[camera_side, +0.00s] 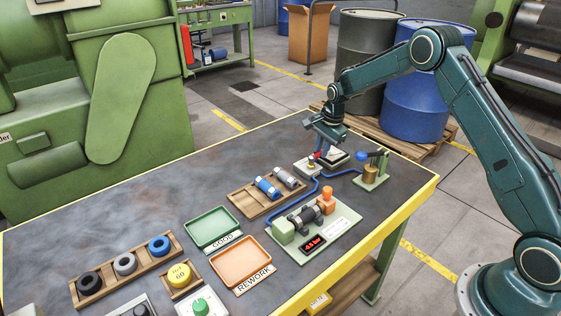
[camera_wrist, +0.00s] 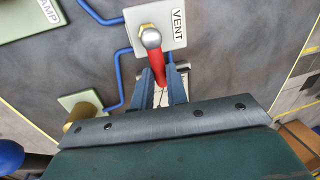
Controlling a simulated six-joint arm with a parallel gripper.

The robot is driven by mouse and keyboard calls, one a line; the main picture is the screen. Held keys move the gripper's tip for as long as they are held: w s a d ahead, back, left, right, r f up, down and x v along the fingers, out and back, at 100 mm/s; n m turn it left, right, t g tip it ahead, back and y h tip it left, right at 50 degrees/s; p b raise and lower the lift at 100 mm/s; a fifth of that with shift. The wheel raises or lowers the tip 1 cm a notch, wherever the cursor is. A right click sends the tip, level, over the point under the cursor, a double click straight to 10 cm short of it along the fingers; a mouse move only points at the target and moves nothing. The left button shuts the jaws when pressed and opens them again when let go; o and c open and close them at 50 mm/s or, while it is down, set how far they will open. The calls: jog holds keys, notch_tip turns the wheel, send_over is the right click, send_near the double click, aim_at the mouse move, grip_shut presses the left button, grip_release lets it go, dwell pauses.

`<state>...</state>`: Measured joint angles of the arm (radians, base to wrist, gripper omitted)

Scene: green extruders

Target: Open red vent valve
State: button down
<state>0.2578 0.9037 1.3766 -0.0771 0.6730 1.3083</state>
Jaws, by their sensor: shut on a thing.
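The vent valve has a red lever handle (camera_wrist: 157,66) with a silver ball-shaped end, on a brass fitting set in a pale plate (camera_wrist: 174,34) marked VENT. In the side view the red and brass valve (camera_side: 312,161) stands on its small plate near the table's far right edge. My gripper (camera_wrist: 163,86) is shut on the red handle, with a blue-grey finger on each side of it. In the side view my gripper (camera_side: 320,155) reaches down at the valve, and its fingers partly hide the handle.
A blue-knobbed lever (camera_side: 364,157) on a green base (camera_side: 374,182) stands close on the right. Blue tubing (camera_side: 318,178) runs along the table to the clamp fixture (camera_side: 326,230). A rack with cylinders (camera_side: 246,202) lies to the left.

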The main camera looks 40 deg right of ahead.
jog(key=n, duration=0.1)
jog(key=w+n, duration=0.1)
jog(key=n, duration=0.1)
jog(key=w+n, duration=0.1)
jog(key=n, duration=0.1)
jog(key=shift+a+y, duration=0.15)
jog(key=shift+y, duration=0.25)
jog(key=n, duration=0.2)
jog(key=w+n, duration=0.1)
jog(key=a+n+g, duration=0.1)
jog(key=n, duration=0.1)
jog(key=shift+w+n+y, duration=0.25)
jog(key=shift+n+y, duration=0.05)
jog(key=shift+y, duration=0.1)
jog(key=n, duration=0.1)
jog(key=a+n, duration=0.1)
jog(key=n, duration=0.1)
jog(key=shift+w+a+n+g, duration=0.15)
jog(key=shift+w+n+g, duration=0.15)
jog(key=shift+w, duration=0.05)
jog(key=shift+w+a+n+g, duration=0.15)
jog(key=shift+a+n, duration=0.15)
jog(key=shift+n, duration=0.5)
jog(key=shift+a+n+g, duration=0.15)
jog(key=shift+a+n, duration=0.1)
jog(key=shift+n, duration=0.55)
jog(key=c, duration=1.4)
grip_release()
